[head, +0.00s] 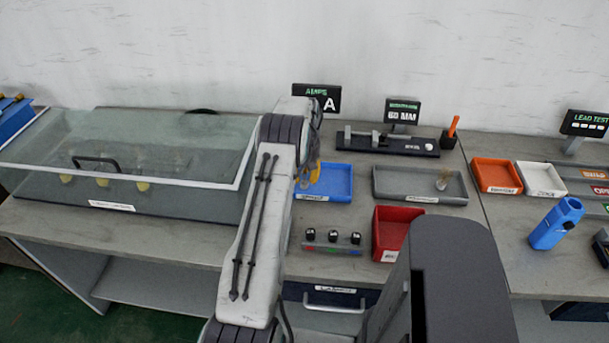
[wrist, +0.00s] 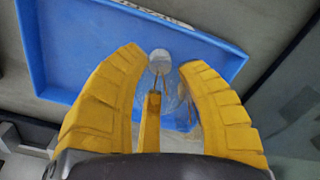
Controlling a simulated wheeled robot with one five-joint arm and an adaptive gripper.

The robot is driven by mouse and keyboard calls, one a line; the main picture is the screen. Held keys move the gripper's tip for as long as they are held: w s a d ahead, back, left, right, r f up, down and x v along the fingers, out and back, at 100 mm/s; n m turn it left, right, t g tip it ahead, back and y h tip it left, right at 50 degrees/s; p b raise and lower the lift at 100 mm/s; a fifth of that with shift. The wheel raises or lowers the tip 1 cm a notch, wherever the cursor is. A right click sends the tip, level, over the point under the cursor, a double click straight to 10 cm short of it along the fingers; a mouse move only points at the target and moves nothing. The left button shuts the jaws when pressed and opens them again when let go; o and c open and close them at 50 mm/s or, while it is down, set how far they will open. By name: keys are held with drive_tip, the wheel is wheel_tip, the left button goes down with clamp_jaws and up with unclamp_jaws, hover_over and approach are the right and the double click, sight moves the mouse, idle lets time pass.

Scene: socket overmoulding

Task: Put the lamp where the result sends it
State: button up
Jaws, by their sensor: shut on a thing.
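My gripper (wrist: 161,63) has yellow ribbed fingers shut on a lamp, with its clear round end (wrist: 160,66) showing between the fingertips in the wrist view.
A red bin (head: 386,240) and a rack of black knobs (head: 333,245) are in front. A glass-lidded case (head: 110,165) is left.

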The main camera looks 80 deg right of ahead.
drive_tip(key=o, duration=1)
wheel_tip(320, 180, up, 12)
drive_tip(key=shift+r, duration=0.15)
drive_tip(key=shift+w, duration=0.1)
